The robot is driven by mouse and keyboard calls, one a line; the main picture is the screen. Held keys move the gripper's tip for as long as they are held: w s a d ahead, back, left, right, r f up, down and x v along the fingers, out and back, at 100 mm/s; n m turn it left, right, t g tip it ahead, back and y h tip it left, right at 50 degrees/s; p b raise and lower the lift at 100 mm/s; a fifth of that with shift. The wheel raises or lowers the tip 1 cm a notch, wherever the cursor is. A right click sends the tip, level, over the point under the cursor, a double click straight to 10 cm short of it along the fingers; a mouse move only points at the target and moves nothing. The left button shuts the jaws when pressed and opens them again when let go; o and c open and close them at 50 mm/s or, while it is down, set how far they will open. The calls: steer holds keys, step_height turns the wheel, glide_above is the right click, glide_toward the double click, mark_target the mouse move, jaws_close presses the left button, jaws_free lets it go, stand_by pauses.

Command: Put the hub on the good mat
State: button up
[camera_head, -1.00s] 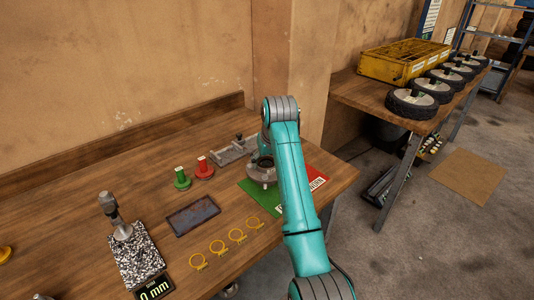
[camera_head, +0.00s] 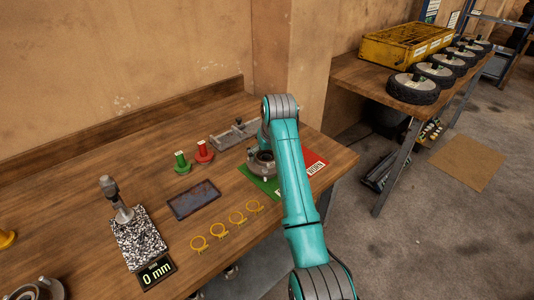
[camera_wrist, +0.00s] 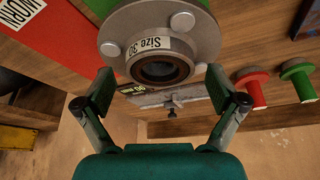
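The hub (camera_head: 261,166) is a grey metal flange with a dark bore. It sits on the green mat (camera_head: 245,173) in the head view, partly hidden by my arm. In the wrist view the hub (camera_wrist: 205,35) carries a "Size 30" label, with the green mat (camera_wrist: 98,8) beside it. My gripper (camera_wrist: 160,82) is open, with its two fingers spread near the hub's edge and nothing seen clamped between them. The head view does not show the fingers. The red mat (camera_head: 318,161) reading "WORN" adjoins the green one.
Red (camera_head: 204,152) and green (camera_head: 182,163) gauges and a grey measuring fixture (camera_head: 234,135) stand near the hub. A dark tray (camera_head: 194,200), yellow rings (camera_head: 220,231) and a gauge stand (camera_head: 138,243) reading 0 mm lie left. Wheels (camera_head: 413,88) and a yellow crate (camera_head: 402,47) occupy another table.

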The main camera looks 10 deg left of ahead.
steer(key=shift+r, duration=0.1)
steer(key=v, duration=1.2)
